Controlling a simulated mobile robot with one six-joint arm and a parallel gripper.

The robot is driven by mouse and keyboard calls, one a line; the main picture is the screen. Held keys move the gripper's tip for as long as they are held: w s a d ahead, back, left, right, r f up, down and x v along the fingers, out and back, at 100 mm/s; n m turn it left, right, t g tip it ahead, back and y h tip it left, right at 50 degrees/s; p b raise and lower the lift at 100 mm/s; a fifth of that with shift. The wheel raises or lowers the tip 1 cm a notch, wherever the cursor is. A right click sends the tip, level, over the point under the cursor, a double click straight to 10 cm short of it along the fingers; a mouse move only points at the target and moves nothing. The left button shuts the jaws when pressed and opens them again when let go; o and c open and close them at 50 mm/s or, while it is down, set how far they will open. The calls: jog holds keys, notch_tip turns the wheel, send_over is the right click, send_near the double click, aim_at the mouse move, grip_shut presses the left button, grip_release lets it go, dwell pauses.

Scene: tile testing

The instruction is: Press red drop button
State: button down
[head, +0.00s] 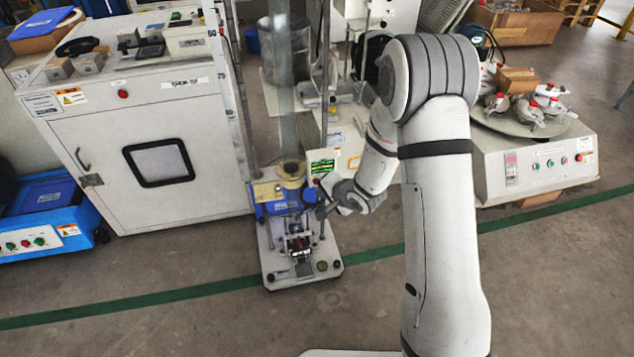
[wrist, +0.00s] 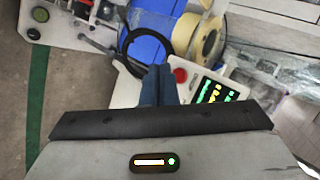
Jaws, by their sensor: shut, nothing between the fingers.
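The red button (wrist: 180,75) is round and sits on a light panel beside a lit display (wrist: 209,92) with green and yellow readouts. In the wrist view my gripper (wrist: 157,70) has its two blue fingers together, empty, with their tips just left of the red button. I cannot tell the gap in depth, and contact is not clear. In the head view the lit display (head: 322,167) stands on the drop tester (head: 283,208), with my gripper (head: 323,211) beside it. The button is too small to make out there.
The tester's base (head: 300,275) carries dark buttons and a clamp. A clear vertical tube (head: 287,80) rises above it. A large white cabinet (head: 150,150) stands to the left, and a machine with a round plate (head: 535,155) to the right. The floor in front is clear.

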jog(key=shift+s+d, duration=0.3)
jog(key=shift+s, duration=0.7)
jog(key=shift+s+d, duration=0.25)
jog(key=shift+s, duration=0.7)
jog(key=s+d+r+n+h+p, duration=0.15)
jog(key=d+r+p, duration=0.3)
jog(key=r, duration=0.55)
jog(key=s+d+r+n+h+p, duration=0.1)
jog(key=s+d+r+h+p, duration=0.2)
jog(key=r+p, duration=0.5)
jog(key=s+d+r+n+h+p, duration=0.1)
jog(key=d+r+h+p, duration=0.3)
jog(key=r, duration=0.8)
jog(key=s+d+r+n+g+y+p, duration=0.1)
jog(key=s+d+r+n+g+p, duration=0.1)
jog(key=s+r+p, duration=0.4)
jog(key=s+d+r+n+g+y+p, duration=0.1)
jog(key=s+r+p, duration=0.5)
jog(key=s+r, duration=0.6)
notch_tip(320, 180, up, 4)
jog(key=shift+s+d+r+n+g, duration=0.1)
jog(key=shift+s+d+n+g, duration=0.3)
jog(key=shift+n+g, duration=0.45)
